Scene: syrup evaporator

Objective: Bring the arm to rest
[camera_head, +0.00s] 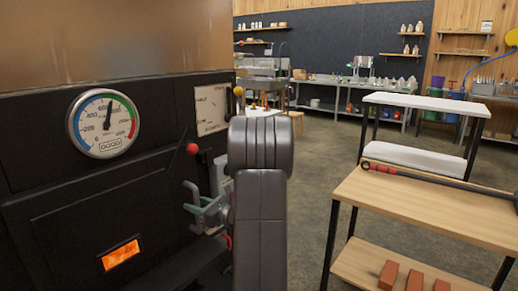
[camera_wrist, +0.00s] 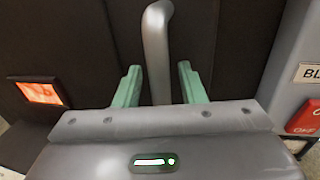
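My gripper (camera_head: 191,199) is beside the black front of the evaporator, left of my grey arm. In the wrist view my gripper (camera_wrist: 158,85) has its two green fingers spread apart. A grey bent handle (camera_wrist: 157,50) stands upright between them, with narrow gaps showing on both sides. The fingers do not appear to press on it. Its lower end is hidden behind the gripper body. My upright arm hides part of the room behind it.
A dial gauge (camera_head: 104,123) and a glowing window (camera_head: 120,255) are on the black front. A red-knobbed lever (camera_head: 192,149) juts out near my arm. A red switch (camera_wrist: 306,118) is at right. A wooden table (camera_head: 440,206) stands right, with open floor between.

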